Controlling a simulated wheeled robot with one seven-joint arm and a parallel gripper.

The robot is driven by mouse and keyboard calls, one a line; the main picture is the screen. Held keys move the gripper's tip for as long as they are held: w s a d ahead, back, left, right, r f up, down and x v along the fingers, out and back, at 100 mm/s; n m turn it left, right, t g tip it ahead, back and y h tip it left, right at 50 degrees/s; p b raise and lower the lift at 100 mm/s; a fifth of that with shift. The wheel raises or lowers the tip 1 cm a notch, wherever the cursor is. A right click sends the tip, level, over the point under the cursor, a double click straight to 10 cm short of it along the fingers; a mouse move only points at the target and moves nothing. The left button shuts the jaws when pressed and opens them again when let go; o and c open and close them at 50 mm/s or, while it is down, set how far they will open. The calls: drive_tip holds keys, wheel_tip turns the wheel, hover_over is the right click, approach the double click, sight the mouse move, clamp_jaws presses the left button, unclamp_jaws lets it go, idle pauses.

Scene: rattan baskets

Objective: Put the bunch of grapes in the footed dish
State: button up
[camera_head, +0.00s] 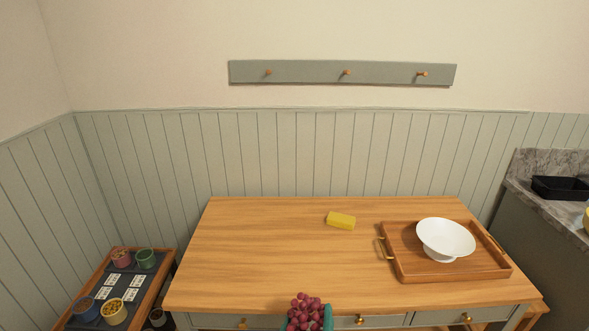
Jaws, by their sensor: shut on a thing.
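The bunch of grapes (304,301), dark red, is at the bottom edge of the head view, in front of the table's front edge and drawers. Teal parts of my gripper (307,318) flank the grapes on both sides; it is shut on the bunch. The rest of the gripper and the lower part of the bunch are cut off by the frame. The footed dish (445,238) is white, upright and looks empty. It stands on a wooden tray (412,272) at the right of the table, apart from the grapes and to their upper right.
A yellow block (341,220) lies at the back middle of the wooden table (260,250). The table's left and centre are otherwise clear. The tray has raised edges and brass handles. A low stand with small pots (113,311) is at lower left; a counter (560,225) is at right.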

drive_tip(key=s+a+f+n+y, duration=0.1)
drive_tip(key=f, duration=1.4)
drive_tip(key=s+a+f+n+y, duration=0.1)
drive_tip(key=s+a+f, duration=0.1)
drive_tip(key=f, duration=1.4)
drive_tip(key=shift+s, duration=0.3)
drive_tip(key=shift+a+f, duration=0.1)
drive_tip(key=shift+a, duration=0.05)
